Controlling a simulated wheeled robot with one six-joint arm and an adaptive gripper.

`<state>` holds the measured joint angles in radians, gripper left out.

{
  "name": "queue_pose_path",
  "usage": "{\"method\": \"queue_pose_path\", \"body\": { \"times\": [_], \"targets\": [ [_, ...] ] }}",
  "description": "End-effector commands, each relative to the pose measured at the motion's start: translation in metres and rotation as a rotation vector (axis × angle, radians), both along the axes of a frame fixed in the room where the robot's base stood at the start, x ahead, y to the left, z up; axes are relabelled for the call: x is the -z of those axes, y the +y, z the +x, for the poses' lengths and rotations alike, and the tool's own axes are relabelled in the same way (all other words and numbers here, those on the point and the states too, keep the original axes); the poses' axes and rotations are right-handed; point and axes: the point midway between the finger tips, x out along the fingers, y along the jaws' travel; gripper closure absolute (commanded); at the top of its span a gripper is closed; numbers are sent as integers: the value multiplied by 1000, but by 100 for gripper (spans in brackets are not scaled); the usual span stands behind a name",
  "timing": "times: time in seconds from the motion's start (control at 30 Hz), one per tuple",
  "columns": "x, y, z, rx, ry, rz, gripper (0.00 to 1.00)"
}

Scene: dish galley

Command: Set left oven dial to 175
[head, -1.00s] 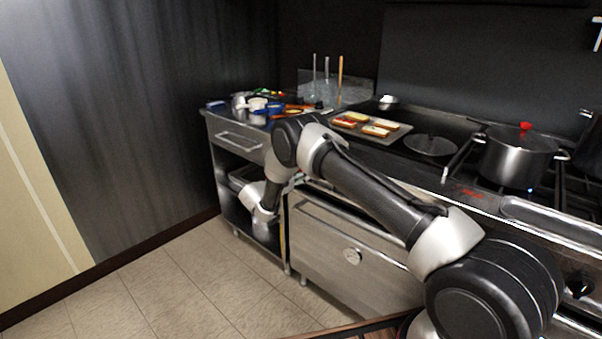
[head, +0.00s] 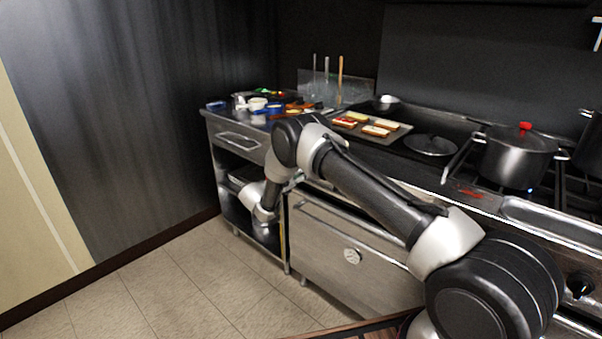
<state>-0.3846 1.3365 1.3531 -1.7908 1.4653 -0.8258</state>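A round pale dial (head: 352,256) sits on the steel oven door front (head: 325,240), below the cooktop. Its markings and pointer are too small to read. My arm crosses in front of the stove from lower right, and its wrist bends down left of the oven, beside the open-shelved steel counter. My gripper itself cannot be made out; the end of the wrist is by the shelves, clearly to the left of the dial and apart from it.
A black knob (head: 580,285) is on the stove front at far right. A pot with a red-knobbed lid (head: 515,158), a tray of toasts (head: 398,133) and a dark round lid (head: 431,145) lie on the cooktop. The tiled floor (head: 185,290) at left is clear.

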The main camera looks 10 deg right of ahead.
Motion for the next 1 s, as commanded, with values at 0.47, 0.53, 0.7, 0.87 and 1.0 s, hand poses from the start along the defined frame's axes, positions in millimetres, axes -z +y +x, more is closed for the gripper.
{"method": "queue_pose_path", "body": {
  "times": [0.47,0.53,0.7,0.87,1.0],
  "targets": [
    [1,0,0,-1,1,1,33],
    [1,0,0,-1,0,2,33],
    [0,1,-1,-1,-1,1,33],
    [0,16,-11,-2,0,1,33],
    [1,41,-29,-5,1,1,33]
  ]
}}
